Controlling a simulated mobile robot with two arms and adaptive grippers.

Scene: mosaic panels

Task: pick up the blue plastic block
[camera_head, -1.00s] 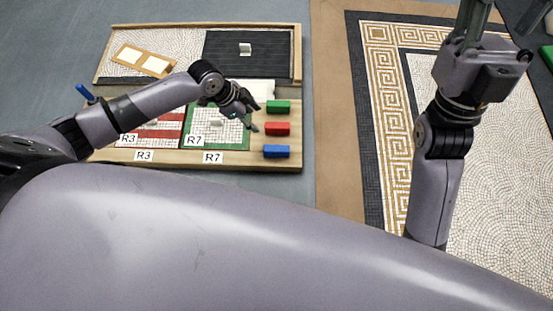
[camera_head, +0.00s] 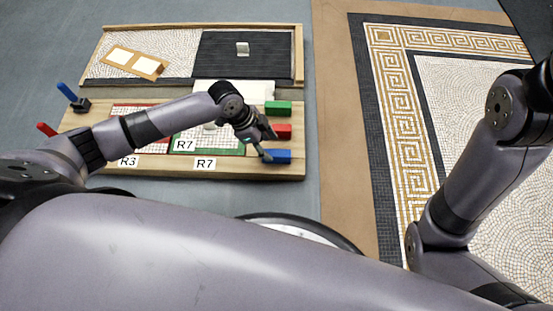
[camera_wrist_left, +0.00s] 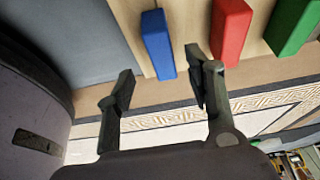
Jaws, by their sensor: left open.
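The blue plastic block (camera_head: 277,157) lies at the right end of the wooden board, the nearest in a row of three blocks. In the left wrist view the blue block (camera_wrist_left: 158,44) is just beyond the fingertips, between their lines and closer to the right finger. My left gripper (camera_head: 267,145) is open and empty, close to the left end of the blue block; the left wrist view shows its two fingers (camera_wrist_left: 160,72) spread apart. I cannot tell if a finger touches the block. My right arm is at the right edge, its gripper out of the picture.
A red block (camera_head: 283,131) and a green block (camera_head: 278,108) lie behind the blue one on the board (camera_head: 240,171). Labelled panels R3 and R7 lie left of them. A mosaic tray (camera_head: 299,55) is behind. Blue and red handles stand at the left.

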